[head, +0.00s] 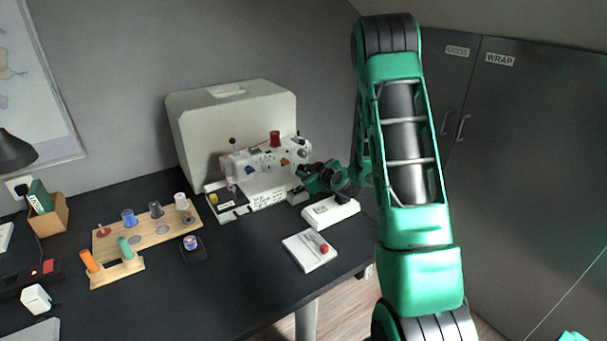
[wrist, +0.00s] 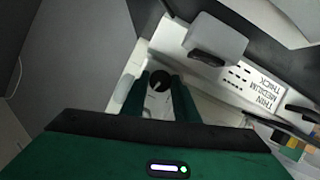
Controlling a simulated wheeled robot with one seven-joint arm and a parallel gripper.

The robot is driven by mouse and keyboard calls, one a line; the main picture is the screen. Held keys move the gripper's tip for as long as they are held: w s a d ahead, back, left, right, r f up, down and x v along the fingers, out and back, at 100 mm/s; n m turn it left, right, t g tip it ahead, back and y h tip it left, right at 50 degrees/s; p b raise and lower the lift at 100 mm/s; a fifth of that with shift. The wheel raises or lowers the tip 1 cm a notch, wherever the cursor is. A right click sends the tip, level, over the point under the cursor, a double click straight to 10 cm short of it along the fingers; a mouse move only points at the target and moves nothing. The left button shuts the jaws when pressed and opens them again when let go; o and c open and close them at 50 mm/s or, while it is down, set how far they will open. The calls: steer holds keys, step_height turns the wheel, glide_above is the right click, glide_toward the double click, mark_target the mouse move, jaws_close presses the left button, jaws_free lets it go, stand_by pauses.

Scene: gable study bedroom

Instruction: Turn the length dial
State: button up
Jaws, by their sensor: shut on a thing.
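The white sewing machine (head: 265,168) stands at the back of the dark desk, with small coloured dials and knobs on its front. My gripper (head: 304,174) is at the machine's right end. In the wrist view my gripper's two dark green fingers (wrist: 160,92) are on either side of a dark round knob (wrist: 159,79) in front of a white surface, and they are shut on it. I cannot read a label on this knob, so I cannot tell from lettering that it is the length dial. The head view does not show the knob; my gripper and arm cover that area.
A beige machine cover (head: 228,105) stands behind the machine. A white foot pedal (head: 330,211) and a white card with a red piece (head: 309,250) lie close in front. A wooden spool rack (head: 150,225) stands to the left. Grey cabinets (head: 530,160) are at the right.

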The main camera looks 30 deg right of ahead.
steer(key=shift+y, duration=0.3)
steer(key=shift+d+f+m+y, duration=0.1)
steer(key=shift+m+y, duration=0.6)
steer(key=shift+m, duration=0.5)
steer(key=shift+m+y, duration=0.5)
steer(key=shift+m, duration=0.2)
steer(key=o, duration=1.1)
steer(key=shift+c, duration=0.2)
